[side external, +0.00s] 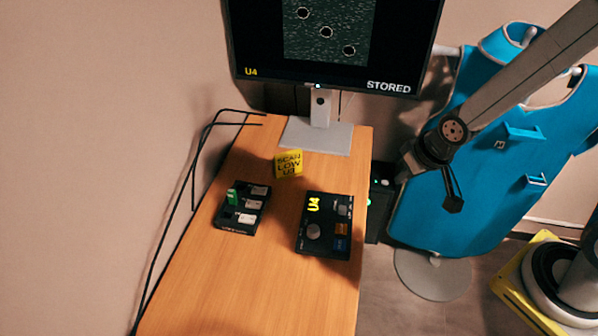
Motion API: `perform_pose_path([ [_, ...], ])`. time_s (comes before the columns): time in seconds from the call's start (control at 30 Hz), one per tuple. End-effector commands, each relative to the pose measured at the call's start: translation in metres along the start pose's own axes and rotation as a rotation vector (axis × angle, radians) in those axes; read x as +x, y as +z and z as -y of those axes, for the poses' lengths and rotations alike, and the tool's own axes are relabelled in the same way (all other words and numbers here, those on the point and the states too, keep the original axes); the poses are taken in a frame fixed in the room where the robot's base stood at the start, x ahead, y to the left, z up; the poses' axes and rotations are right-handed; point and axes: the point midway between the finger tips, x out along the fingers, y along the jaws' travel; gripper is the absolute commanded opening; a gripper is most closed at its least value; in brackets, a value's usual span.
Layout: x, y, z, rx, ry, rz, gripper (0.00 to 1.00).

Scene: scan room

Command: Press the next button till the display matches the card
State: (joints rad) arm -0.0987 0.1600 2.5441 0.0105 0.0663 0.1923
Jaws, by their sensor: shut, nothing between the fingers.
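The display (310,40) stands at the back of the desk. It shows a grey speckled picture with three ringed dark spots, "U4" in yellow at lower left and "STORED" at lower right. A yellow card (288,164) stands on the desk below it and reads "SCAN LOW", with a last line that looks like "U1" or "U3". A black control box (324,226) shows a yellow "U4", a round grey knob (313,231), and grey, orange and blue buttons (341,229); their labels are too small to read. My gripper (454,205) is shut and empty, off the desk's right edge, apart from the box.
A black tray (240,218) with several small white pieces and a green one lies left of the control box. A blue apron (470,190) hangs on a stand behind my arm. The front of the wooden desk (255,290) is clear.

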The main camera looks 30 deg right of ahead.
Motion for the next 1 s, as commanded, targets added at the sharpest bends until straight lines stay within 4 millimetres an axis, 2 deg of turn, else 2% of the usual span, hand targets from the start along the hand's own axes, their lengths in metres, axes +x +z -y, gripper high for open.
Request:
perform_pose_path([
  [0.2, 0.028, -0.003, 0.027, 0.080, -0.055, -0.087, 0.00],
  [0.6, 0.068, 0.002, 0.074, 0.239, -0.200, -0.230, 0.00],
  [0.8, 0.080, 0.009, 0.093, 0.306, -0.276, -0.278, 0.00],
  [1.0, 0.085, 0.012, 0.103, 0.344, -0.322, -0.302, 0.00],
])
